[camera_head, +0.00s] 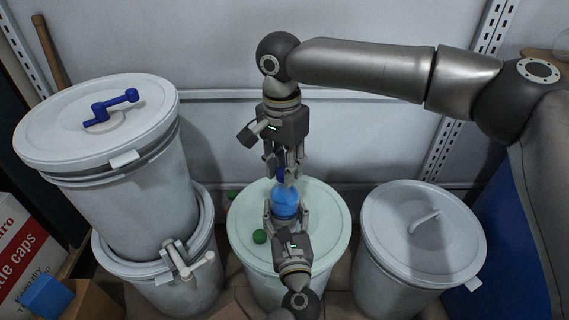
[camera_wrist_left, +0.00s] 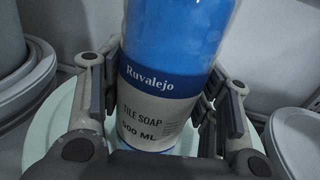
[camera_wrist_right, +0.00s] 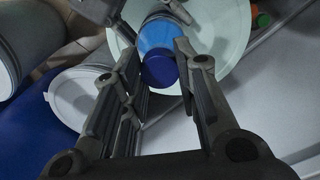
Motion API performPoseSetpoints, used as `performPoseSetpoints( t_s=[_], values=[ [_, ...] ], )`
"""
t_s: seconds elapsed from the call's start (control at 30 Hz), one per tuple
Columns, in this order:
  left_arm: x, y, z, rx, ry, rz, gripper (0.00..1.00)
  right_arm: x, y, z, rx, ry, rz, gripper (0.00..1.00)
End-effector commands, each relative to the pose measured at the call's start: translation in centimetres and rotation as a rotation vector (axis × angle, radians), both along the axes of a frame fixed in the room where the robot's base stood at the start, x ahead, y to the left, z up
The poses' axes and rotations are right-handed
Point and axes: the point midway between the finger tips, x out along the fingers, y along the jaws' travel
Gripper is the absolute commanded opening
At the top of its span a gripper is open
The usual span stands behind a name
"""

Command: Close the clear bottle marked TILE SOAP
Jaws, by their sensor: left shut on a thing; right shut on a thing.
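The TILE SOAP bottle (camera_head: 285,203), filled with blue, stands upright over the pale green drum lid (camera_head: 328,222). Its label (camera_wrist_left: 150,112) reads "Ruvalejo TILE SOAP 500 ML" in the left wrist view. My left gripper (camera_head: 285,217) is shut around the bottle's lower body. My right gripper (camera_head: 284,176) points down above the bottle and is shut on a dark blue cap (camera_wrist_right: 159,71). The cap is in line with the bottle's top; whether it is seated on the neck cannot be told. The fingers hide most of the neck.
A green cap (camera_head: 259,236) lies on the drum lid, left of the bottle. Two stacked white drums (camera_head: 145,190) stand at left, the upper with a blue crank (camera_head: 110,106). Another lidded drum (camera_head: 418,245) stands at right. Cardboard boxes (camera_head: 92,302) are at lower left.

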Motion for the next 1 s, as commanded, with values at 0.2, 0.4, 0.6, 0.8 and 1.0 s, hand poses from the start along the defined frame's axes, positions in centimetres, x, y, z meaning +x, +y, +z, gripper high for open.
performPoseSetpoints(
  t_s=[0.2, 0.4, 0.6, 0.8, 1.0],
  values=[
    [0.02, 0.02, -0.01, 0.0, 0.0, 0.001, 0.0, 0.01, -0.05, -0.02, 0.002, 0.001, -0.274, 0.22],
    [0.02, 0.03, -0.01, 0.0, 0.0, 0.001, 0.0, 0.01, -0.06, -0.04, 0.002, 0.002, -0.586, 0.22],
    [0.01, 0.04, -0.02, 0.0, 0.001, 0.001, 0.0, -0.01, -0.04, -0.01, 0.002, 0.001, -0.888, 0.22],
    [0.0, 0.04, -0.03, 0.0, 0.001, 0.001, 0.0, 0.01, -0.08, 0.01, 0.001, -0.001, -1.073, 0.22],
    [0.0, 0.04, -0.03, 0.0, 0.001, 0.001, 0.0, 0.04, -0.11, 0.04, 0.001, -0.002, -1.105, 0.22]
  ],
)
